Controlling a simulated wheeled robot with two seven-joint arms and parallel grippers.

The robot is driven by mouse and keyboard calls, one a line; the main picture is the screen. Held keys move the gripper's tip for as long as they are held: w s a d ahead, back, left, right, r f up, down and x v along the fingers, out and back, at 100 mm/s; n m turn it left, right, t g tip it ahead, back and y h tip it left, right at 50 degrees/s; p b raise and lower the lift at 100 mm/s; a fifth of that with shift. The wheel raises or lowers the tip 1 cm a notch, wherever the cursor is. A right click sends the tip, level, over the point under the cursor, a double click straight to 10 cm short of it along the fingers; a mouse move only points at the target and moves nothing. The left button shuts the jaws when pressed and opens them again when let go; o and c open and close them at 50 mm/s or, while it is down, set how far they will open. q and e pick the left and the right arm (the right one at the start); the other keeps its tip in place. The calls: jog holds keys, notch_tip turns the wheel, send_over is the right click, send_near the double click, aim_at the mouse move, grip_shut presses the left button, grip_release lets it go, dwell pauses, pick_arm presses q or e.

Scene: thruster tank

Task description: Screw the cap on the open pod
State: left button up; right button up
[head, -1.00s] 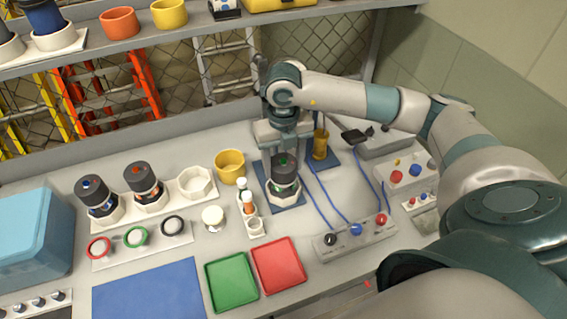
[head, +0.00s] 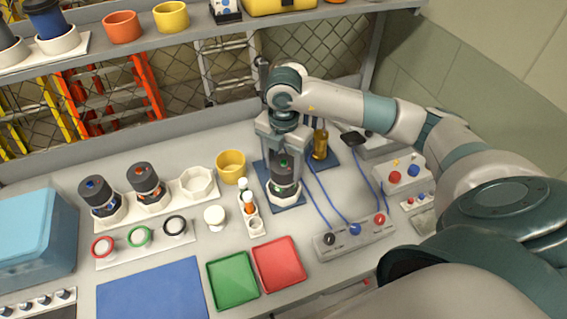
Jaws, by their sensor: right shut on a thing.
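The pod (head: 282,189) stands upright in a white holder on a dark blue mat, right of the table's middle. Its dark cap (head: 285,168) with a green dot sits on top of it. My right gripper (head: 284,160) points down from above, with its fingers on either side of the cap, and is shut on it. The fingers hide part of the cap, and I cannot tell how tightly cap and pod meet. My left gripper is not in view.
Two capped pods (head: 100,197) (head: 144,182) stand in a white rack at left. A yellow cup (head: 231,166), a small bottle rack (head: 256,227) and an amber bottle (head: 320,143) stand close by. A cabled box (head: 356,236) is at front right. Green (head: 233,279) and red (head: 279,264) trays lie in front.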

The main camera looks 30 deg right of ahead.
aim_at(284, 161)
jog(key=o, duration=1.1)
jog(key=shift+r, duration=0.15)
jog(key=shift+r+b, duration=0.3)
jog(key=shift+r, duration=0.25)
notch_tip(284, 161, up, 16)
jog(key=b, duration=0.2)
jog(key=shift+b, duration=0.35)
